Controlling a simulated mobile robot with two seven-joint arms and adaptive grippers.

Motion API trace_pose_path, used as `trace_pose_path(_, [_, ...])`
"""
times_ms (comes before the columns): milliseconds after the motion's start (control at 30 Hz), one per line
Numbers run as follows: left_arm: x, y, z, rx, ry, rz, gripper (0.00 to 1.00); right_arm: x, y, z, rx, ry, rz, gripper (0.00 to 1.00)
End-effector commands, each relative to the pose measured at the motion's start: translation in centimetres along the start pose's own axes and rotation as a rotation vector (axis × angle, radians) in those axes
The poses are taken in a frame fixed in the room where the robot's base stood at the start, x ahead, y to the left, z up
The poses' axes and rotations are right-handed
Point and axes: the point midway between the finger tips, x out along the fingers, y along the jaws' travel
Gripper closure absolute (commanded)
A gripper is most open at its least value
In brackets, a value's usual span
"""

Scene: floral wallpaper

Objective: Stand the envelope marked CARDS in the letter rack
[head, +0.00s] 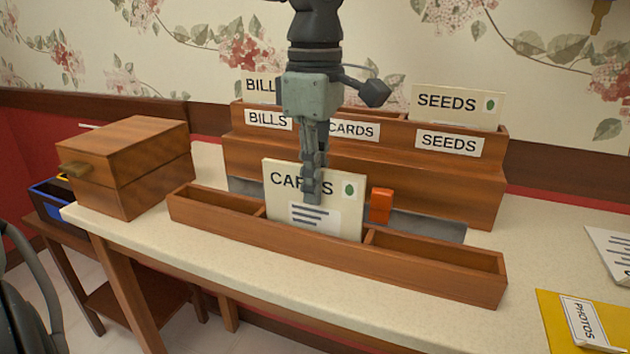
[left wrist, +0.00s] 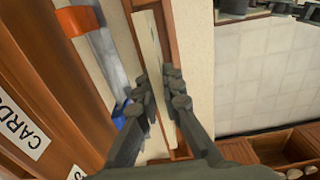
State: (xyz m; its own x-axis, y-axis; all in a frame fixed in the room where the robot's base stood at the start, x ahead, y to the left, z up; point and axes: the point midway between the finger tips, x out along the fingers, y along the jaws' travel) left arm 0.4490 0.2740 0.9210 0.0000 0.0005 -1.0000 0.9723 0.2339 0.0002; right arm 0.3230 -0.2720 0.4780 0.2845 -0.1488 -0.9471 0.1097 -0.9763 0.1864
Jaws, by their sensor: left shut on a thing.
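The cream envelope marked CARDS (head: 283,200) stands upright in the middle compartment of a low wooden tray (head: 430,278). Its lower edge is hidden behind the tray's front wall. My left gripper (head: 312,190) is shut on its upper part from above, covering some of the lettering. In the left wrist view the envelope (left wrist: 150,50) shows nearly edge-on between the fingers (left wrist: 162,96). The stepped wooden letter rack (head: 370,175) stands behind, labelled BILLS, CARDS and SEEDS. BILLS (head: 258,86) and SEEDS (head: 455,104) envelopes stand in it; none shows above the CARDS label (head: 353,131). My right gripper is out of view.
An orange block (head: 381,205) stands on a grey strip (head: 428,225) between tray and rack. A wooden box (head: 125,165) sits at the left. A yellow PHOTOS envelope (head: 560,320) and a white paper (head: 610,250) lie at the right.

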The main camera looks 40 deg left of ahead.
Motion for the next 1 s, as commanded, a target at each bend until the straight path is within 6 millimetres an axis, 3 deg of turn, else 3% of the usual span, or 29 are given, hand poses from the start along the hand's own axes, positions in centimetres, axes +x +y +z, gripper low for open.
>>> trace_pose_path(267, [0.0, 0.0, 0.0, 0.000, 0.000, 0.000, 1.00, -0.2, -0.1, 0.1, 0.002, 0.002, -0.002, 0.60])
trace_pose_path(300, [0.0, 0.0, 0.0, 0.000, 0.000, 0.000, 0.90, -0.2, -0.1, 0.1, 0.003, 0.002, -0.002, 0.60])
trace_pose_path(467, [0.0, 0.0, 0.0, 0.000, 0.000, 0.000, 0.70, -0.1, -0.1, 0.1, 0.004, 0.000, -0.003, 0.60])
trace_pose_path(800, [-0.2, 0.0, 0.0, 0.000, 0.000, 0.001, 0.69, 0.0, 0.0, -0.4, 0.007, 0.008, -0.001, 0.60])
trace_pose_path(1000, [-3.0, 0.1, 0.0, 0.000, -0.001, 0.005, 0.69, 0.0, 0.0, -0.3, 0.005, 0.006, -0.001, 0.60])
